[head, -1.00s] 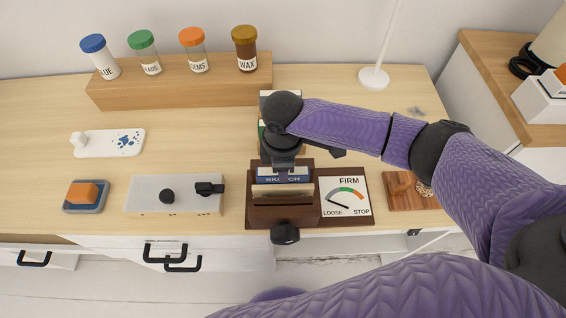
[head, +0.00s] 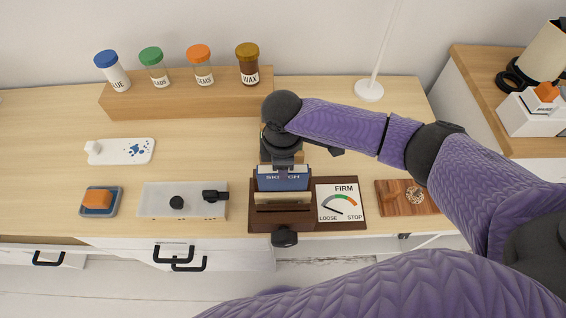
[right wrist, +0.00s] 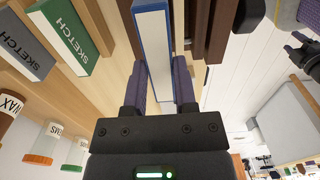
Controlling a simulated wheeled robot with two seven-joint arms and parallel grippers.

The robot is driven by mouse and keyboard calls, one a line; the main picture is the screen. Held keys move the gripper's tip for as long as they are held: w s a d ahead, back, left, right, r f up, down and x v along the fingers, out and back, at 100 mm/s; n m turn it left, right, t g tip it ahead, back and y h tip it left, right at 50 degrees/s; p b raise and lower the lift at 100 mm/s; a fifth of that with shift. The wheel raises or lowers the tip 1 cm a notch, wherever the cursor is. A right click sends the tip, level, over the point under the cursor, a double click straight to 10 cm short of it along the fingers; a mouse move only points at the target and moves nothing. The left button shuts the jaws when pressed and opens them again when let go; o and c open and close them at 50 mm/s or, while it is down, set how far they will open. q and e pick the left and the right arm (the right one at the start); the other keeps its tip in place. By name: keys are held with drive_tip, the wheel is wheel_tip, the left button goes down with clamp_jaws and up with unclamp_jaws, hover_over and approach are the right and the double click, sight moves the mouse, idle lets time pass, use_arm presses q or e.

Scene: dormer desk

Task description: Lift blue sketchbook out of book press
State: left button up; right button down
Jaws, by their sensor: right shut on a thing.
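The blue sketchbook (head: 283,180) stands upright in the dark wooden book press (head: 263,219), its blue label face showing above the front plate. My right gripper (head: 284,160) is shut on its top edge from above. In the right wrist view the blue-and-white sketchbook (right wrist: 153,45) sits between the two fingers (right wrist: 160,82), beside the brown press wood (right wrist: 219,30). The sketchbook's lower part is hidden in the press. Dark and purple parts of my own at the upper right of the right wrist view may include my left gripper (right wrist: 300,48); its jaws are unclear.
A FIRM/LOOSE/STOP dial (head: 341,203) adjoins the press, with a dark knob (head: 284,237) in front. Green (right wrist: 72,35) and grey (right wrist: 26,48) sketchbooks stand in a wooden rack behind. A jar shelf (head: 180,98) is at the back left.

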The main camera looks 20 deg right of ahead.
drive_tip(key=shift+r+p, duration=2.2)
drive_tip(key=shift+r, duration=0.05)
drive_tip(key=shift+f, duration=0.1)
